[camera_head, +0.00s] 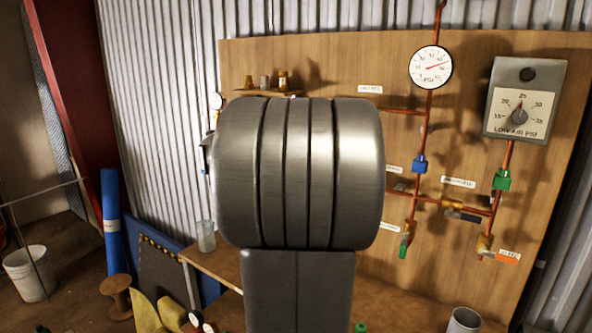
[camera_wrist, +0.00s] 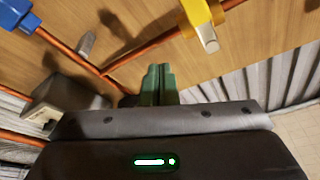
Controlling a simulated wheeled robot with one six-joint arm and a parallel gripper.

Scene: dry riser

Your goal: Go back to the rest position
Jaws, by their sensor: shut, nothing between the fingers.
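My gripper (camera_wrist: 159,72) shows in the wrist view as two dark green fingers side by side, shut and empty, beyond the dark wrist housing. In the head view my large grey arm link covers the middle of the picture and hides the gripper. The wooden panel (camera_head: 330,62) stands behind my arm. It carries a round PSI gauge (camera_head: 431,67), a grey LOW AIR PSI box (camera_head: 524,98), copper pipes, a blue fitting (camera_head: 419,164) and a green fitting (camera_head: 502,180). In the wrist view a yellow fitting (camera_wrist: 197,14) and a blue fitting (camera_wrist: 17,16) lie near the top.
A wooden bench (camera_head: 214,266) runs below the panel, with a clear cup (camera_head: 206,236) at its left and a grey cup (camera_head: 464,320) at the right front. A white bucket (camera_head: 29,273), a blue roll (camera_head: 111,226) and a wooden spool (camera_head: 116,292) stand at left.

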